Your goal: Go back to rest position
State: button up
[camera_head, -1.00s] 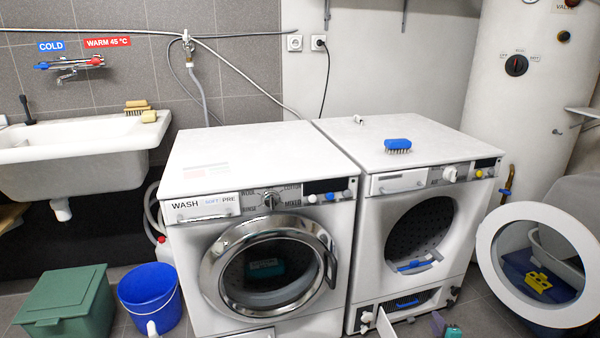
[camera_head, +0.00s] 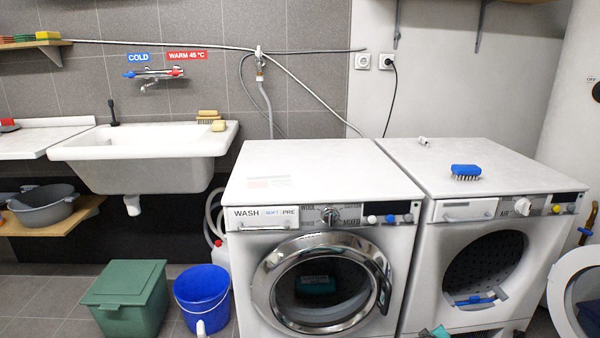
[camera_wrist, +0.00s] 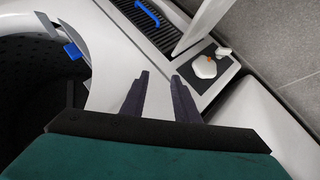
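My gripper shows in the wrist view (camera_wrist: 162,77), with two dark fingers standing apart and nothing between them. They are in front of the white lower front of the dryer (camera_head: 408,237). A small teal and grey part at the bottom edge of the head view appears to be my gripper; its fingertips cannot be made out there. In the wrist view, the dark drum opening (camera_wrist: 35,85) is to the left, and a dark grille with a blue handle (camera_wrist: 147,12) is above the fingers. An open white flap (camera_wrist: 200,28) stands beside a recess with a white knob (camera_wrist: 205,68).
The washer (camera_head: 240,190) with its round door shut stands left of the dryer. A blue brush (camera_head: 465,171) lies on the dryer top. The dryer's round door (camera_head: 562,285) stands open at right. A blue bucket (camera_head: 203,300) and green bin (camera_head: 125,295) are on the floor.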

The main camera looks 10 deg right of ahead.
jog(key=s+a+r+m+g+y, duration=0.1)
jog(key=s+a+r+g+y, duration=0.3)
jog(key=a, duration=1)
jog(key=s+a+f+m+g+y, duration=0.1)
jog(key=s+a, duration=0.4)
jog(key=a, duration=1)
jog(key=s+a+r+m+g+y, duration=0.1)
jog(key=s+a+r+g+y, duration=0.3)
jog(key=a, duration=1)
jog(key=s+d+r+g+h+p, duration=0.1)
jog(key=s+g+p, duration=0.3)
jog(key=s+p, duration=1.9)
jog(key=s+r+h, duration=0.1)
jog(key=s, duration=0.1)
jog(key=shift+s+d+r, duration=0.15)
jog(key=shift+s+d, duration=0.05)
jog(key=shift+s, duration=0.15)
jog(key=shift+d, duration=0.1)
